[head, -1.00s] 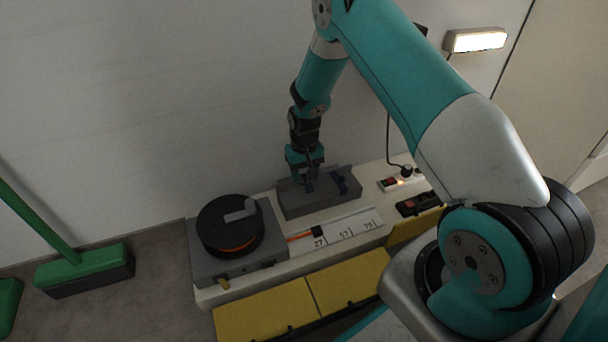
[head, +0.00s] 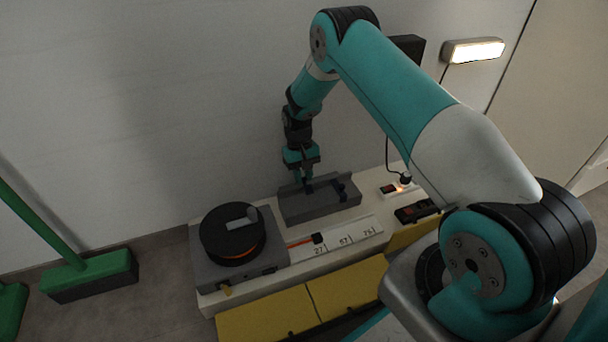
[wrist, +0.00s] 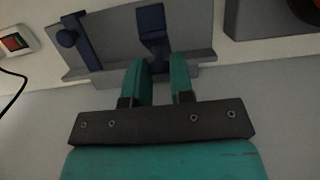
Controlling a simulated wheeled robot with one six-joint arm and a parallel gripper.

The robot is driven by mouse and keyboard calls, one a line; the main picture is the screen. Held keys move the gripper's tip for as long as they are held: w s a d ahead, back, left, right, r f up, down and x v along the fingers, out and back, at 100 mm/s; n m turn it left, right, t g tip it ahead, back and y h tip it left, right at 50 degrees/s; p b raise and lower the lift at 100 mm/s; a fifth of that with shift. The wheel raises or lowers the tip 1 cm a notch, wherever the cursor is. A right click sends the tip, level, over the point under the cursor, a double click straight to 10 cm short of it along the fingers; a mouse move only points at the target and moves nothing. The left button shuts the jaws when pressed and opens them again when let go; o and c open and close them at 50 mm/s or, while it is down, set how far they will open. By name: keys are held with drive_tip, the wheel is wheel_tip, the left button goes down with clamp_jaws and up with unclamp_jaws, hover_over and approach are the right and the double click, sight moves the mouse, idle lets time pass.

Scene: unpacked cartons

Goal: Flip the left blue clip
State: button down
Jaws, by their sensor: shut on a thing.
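The grey holder (head: 325,206) with two blue clips lies along the back of the white bench in the head view. My gripper (head: 303,178) points down at its left end. The left blue clip (head: 309,188) is partly hidden by the fingers there. In the wrist view the same clip (wrist: 153,28) appears at upper middle, and its near end sits between the fingers of my gripper (wrist: 158,78), which are shut on it. The right blue clip (head: 340,187) stands apart from the gripper; it shows at upper left in the wrist view (wrist: 78,40).
A black reel (head: 232,232) on a grey base stands left of the holder. A numbered slider strip (head: 345,238) lies in front. A lit power switch (head: 397,188) with a cable is at right. Yellow flaps (head: 345,286) line the front edge. The wall is close behind.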

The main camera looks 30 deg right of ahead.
drive_tip(key=shift+w, duration=0.15)
drive_tip(key=c, duration=1)
unclamp_jaws()
drive_tip(key=shift+r, duration=0.15)
wheel_tip(320, 180, up, 20)
drive_tip(key=p, duration=0.9)
